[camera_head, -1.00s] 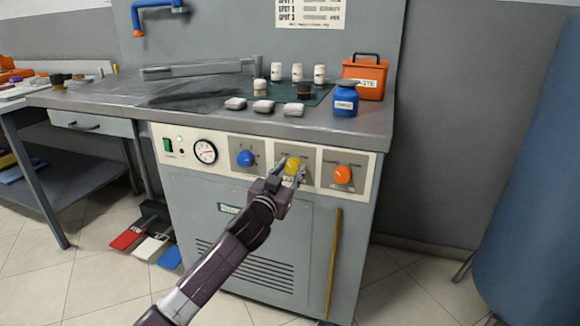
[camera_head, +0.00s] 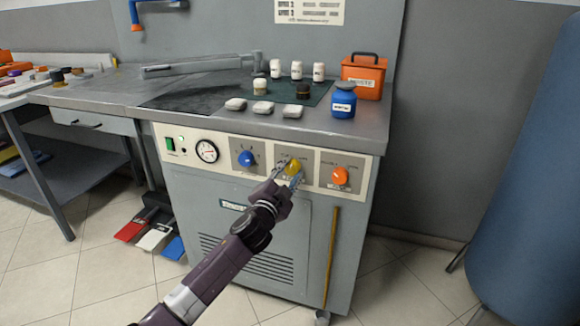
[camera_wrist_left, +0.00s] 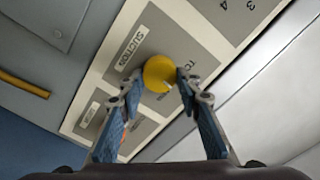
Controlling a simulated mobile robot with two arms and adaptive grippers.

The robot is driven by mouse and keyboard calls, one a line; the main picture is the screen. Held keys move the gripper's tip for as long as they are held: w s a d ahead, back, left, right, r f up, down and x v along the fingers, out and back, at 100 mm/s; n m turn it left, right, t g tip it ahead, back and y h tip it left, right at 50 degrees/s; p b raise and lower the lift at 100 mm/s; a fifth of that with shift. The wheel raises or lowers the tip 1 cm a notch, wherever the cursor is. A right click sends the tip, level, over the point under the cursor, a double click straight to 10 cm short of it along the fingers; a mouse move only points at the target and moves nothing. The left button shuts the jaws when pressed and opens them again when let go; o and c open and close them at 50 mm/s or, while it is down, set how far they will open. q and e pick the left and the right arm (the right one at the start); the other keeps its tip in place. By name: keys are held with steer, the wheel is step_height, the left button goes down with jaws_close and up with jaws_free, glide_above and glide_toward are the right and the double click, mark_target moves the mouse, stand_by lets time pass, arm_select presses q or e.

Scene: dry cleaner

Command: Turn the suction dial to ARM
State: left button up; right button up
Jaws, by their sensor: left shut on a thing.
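The suction dial is a yellow round knob (camera_head: 293,167) on the middle square of the machine's front panel. In the left wrist view the yellow knob (camera_wrist_left: 159,73) sits beside a "SUCTION" label (camera_wrist_left: 130,46), with other lettering partly hidden by a finger. My left gripper (camera_head: 288,174) reaches the dial from the front. In the left wrist view its blue-grey fingers (camera_wrist_left: 160,82) are on both sides of the knob, shut on it. The knob's lower edge carries a pale mark. My right gripper is not in view.
A blue dial (camera_head: 246,158) and an orange dial (camera_head: 340,176) flank the yellow one. A gauge (camera_head: 207,151) is further left. A wooden stick (camera_head: 330,257) leans at the cabinet's right. Bottles and pads stand on the worktop (camera_head: 220,118) above.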

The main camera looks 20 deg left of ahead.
arm_select(q)
steer(key=m+p, duration=0.2)
steer(key=m, duration=0.4)
steer(key=shift+d+f, duration=0.1)
steer(key=shift+f+m+p, duration=0.1)
steer(key=shift+m+p, duration=0.4)
steer(key=shift+m, duration=0.7)
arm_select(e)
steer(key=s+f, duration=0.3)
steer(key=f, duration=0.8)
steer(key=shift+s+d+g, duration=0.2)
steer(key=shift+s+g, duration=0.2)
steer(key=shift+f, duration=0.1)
arm_select(q)
steer(key=o, duration=1.2)
steer(key=shift+c, duration=0.2)
steer(key=s, duration=1.2)
steer(key=shift+a, duration=0.2)
